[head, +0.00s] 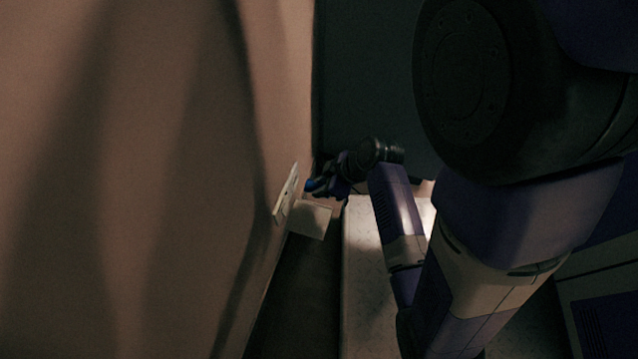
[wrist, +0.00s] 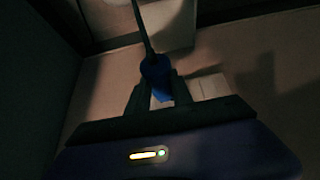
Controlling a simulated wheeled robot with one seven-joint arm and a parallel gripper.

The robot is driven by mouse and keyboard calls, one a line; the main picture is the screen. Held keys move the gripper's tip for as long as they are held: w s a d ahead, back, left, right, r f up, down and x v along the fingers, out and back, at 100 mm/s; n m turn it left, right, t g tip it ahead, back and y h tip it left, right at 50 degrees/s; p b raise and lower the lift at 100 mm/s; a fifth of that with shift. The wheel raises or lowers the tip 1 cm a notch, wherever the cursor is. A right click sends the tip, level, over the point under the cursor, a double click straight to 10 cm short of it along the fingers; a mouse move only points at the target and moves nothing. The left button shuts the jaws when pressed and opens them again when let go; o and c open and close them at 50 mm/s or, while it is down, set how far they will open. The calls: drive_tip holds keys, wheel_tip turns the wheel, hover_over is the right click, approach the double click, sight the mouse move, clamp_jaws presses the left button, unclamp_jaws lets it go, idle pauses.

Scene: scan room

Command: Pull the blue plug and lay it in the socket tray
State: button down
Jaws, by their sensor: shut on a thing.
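The blue plug (head: 309,185) is held at the tip of my gripper (head: 318,187), close to the wall in the head view. In the wrist view, the plug (wrist: 155,69) sits between the two fingertips of my gripper (wrist: 158,80), which are shut on it. A dark cord runs from it to the top edge. The pale socket plate (head: 286,194) is on the wall, left of the plug; a small gap seems to show between them. The pale socket tray (head: 310,221) is just below the plug and gripper, against the wall. The plug's prongs cannot be made out.
The brown wall (head: 150,190) fills the left side. A pale, lit surface (head: 365,290) lies right of the tray, with a dark gap between it and the wall. A dark panel (head: 365,80) stands behind. The wrist view is very dim.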

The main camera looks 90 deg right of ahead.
drive_tip(key=shift+s+a, duration=0.2)
drive_tip(key=shift+s, duration=0.55)
